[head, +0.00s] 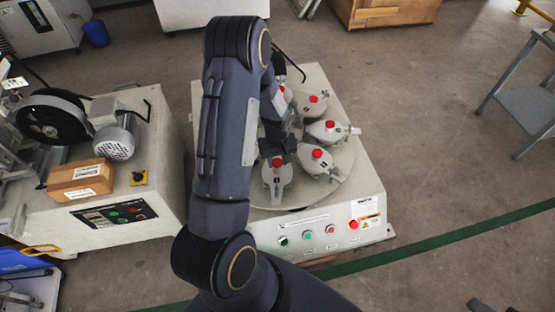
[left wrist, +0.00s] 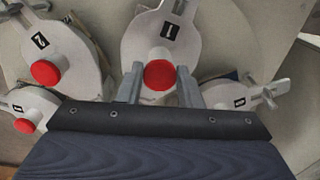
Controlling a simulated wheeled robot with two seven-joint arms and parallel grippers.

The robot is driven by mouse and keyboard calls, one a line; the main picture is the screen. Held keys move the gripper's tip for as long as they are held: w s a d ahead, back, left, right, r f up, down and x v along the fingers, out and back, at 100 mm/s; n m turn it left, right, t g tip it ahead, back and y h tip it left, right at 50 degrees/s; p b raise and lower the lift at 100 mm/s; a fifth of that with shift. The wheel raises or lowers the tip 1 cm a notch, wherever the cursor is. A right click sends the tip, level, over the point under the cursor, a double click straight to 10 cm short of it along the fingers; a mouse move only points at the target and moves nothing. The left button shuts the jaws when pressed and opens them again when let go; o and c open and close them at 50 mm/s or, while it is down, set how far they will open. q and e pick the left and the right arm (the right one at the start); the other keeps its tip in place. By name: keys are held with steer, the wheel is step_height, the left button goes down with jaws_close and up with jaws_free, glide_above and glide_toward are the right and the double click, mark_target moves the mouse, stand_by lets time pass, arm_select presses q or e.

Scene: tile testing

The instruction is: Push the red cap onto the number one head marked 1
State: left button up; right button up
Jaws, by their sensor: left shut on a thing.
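The number one head (head: 277,181), a grey-white rounded pot marked 1, stands at the front of the round turntable; it also shows in the middle of the left wrist view (left wrist: 183,66). Its red cap (left wrist: 159,75) sits at the head's near end in that view, between my fingers. My left gripper (left wrist: 159,88) is shut on the red cap. In the head view my left gripper (head: 278,150) reaches down just behind the cap (head: 277,162). Whether the cap is fully seated cannot be told. A dark shape at the bottom right edge may be my right gripper (head: 483,306).
Several similar capped heads stand around the turntable (head: 308,196), close to the gripper, including the head marked 2 (left wrist: 61,55). Buttons (head: 307,235) line the machine's front. A second machine with a cardboard box (head: 82,179) stands left.

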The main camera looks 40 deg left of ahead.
arm_select(q)
steer(key=shift+f+b, duration=0.7)
steer(key=shift+f, duration=0.1)
stand_by(1.1)
steer(key=o, duration=1.5)
steer(key=shift+r, duration=0.1)
steer(key=shift+r+p, duration=2.6)
steer(key=shift+r, duration=0.9)
steer(key=shift+c, duration=0.3)
jaws_close()
